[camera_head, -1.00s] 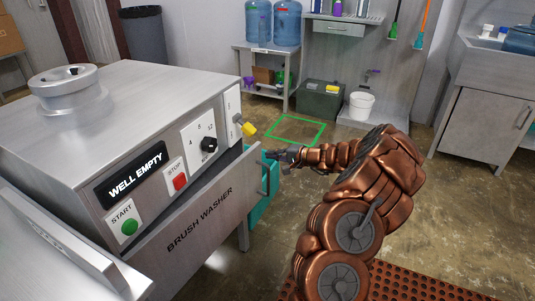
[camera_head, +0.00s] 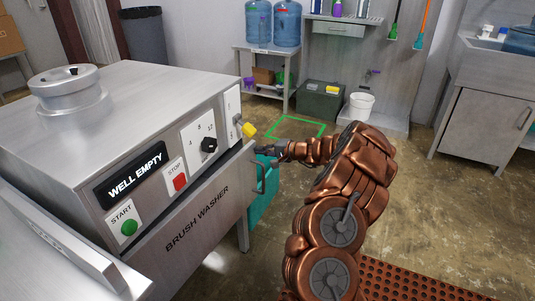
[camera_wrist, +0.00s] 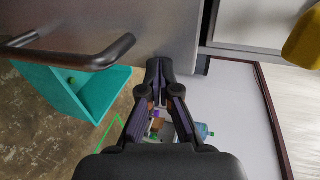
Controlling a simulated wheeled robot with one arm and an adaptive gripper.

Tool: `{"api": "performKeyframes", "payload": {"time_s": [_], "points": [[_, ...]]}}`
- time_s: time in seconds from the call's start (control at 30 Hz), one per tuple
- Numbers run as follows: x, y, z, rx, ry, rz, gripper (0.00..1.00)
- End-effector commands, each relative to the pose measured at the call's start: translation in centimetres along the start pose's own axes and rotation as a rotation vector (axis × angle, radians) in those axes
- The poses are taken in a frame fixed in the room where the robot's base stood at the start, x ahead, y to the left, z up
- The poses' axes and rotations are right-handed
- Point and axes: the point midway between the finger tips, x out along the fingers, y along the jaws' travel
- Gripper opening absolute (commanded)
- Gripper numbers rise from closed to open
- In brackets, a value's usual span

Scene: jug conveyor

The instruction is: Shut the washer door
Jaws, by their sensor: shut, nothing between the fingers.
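The washer door (camera_head: 205,215) is the steel front panel marked BRUSH WASHER, below the control panel of the washer (camera_head: 130,120). Its top edge lies close to the body; whether a thin gap remains I cannot tell. Its bar handle (camera_head: 262,180) is at the right end and shows large in the wrist view (camera_wrist: 85,58). My gripper (camera_head: 259,150) is shut and empty at the door's upper right corner, above the handle. In the wrist view the fingertips (camera_wrist: 160,68) overlap the steel door face (camera_wrist: 150,28) near its edge and seem to touch it.
A teal bin (camera_head: 262,205) stands beyond the door's right end. A green floor outline (camera_head: 297,127), a white bucket (camera_head: 361,106) and a dark green box (camera_head: 320,100) lie behind. The floor at right is open.

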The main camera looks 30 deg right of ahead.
Motion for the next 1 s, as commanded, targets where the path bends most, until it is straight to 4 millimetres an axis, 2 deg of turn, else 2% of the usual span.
{"api": "performKeyframes", "payload": {"time_s": [0.2, 0.5, 0.77, 1.0], "points": [[2.9, -0.7, 0.1, -0.017, -0.051, 0.003, 0.0], [5.0, -1.6, 0.7, -0.031, -0.092, 0.002, 0.0], [5.3, -1.7, 1.0, -0.031, -0.098, 0.002, 0.0], [4.7, -1.6, 0.8, -0.031, -0.099, -0.001, 0.0]]}}
